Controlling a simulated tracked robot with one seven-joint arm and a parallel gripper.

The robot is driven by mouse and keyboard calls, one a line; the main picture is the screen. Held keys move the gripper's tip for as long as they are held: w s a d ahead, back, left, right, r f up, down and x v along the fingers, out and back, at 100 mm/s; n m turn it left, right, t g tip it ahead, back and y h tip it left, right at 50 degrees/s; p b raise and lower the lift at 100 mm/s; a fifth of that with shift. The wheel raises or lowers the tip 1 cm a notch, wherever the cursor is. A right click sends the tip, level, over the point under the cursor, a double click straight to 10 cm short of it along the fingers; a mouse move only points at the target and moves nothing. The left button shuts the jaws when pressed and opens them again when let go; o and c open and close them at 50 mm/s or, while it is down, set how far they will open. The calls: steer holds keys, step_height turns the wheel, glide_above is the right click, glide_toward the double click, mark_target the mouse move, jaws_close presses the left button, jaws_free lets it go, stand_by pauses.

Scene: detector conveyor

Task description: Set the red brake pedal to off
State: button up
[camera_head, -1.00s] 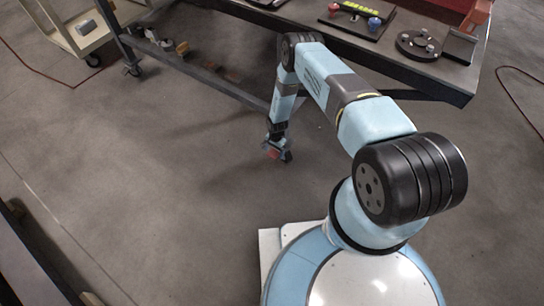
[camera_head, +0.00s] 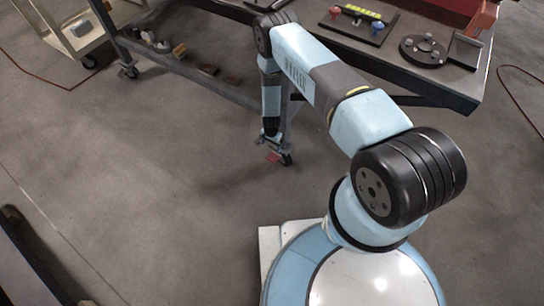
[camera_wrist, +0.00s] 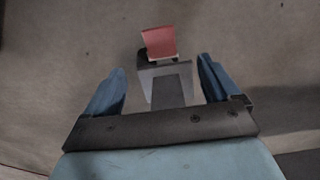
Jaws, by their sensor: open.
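The red brake pedal (camera_wrist: 159,42) shows at the top middle of the wrist view, on a caster with a grey metal bracket (camera_wrist: 166,85). In the head view the pedal (camera_head: 273,157) is a small red patch low at the table's leg, just below my gripper (camera_head: 271,137). In the wrist view my gripper (camera_wrist: 162,70) is open, with one blue finger on each side of the bracket and nothing held. The pedal lies beyond the fingertips, apart from them. I cannot tell the pedal's exact tilt.
The dark worktable (camera_head: 430,80) stands above and behind, with a round black fixture (camera_head: 423,50) and a board with coloured knobs (camera_head: 358,24) on it. Its lower shelf (camera_head: 190,68) holds loose blocks. A cream cart (camera_head: 75,40) stands at far left. The floor in front is clear.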

mark_target(272, 159)
step_height(272, 159, down, 14)
steer(key=shift+d+r, duration=0.1)
steer(key=shift+d, duration=0.05)
stand_by(0.7)
steer(key=shift+c, duration=0.2)
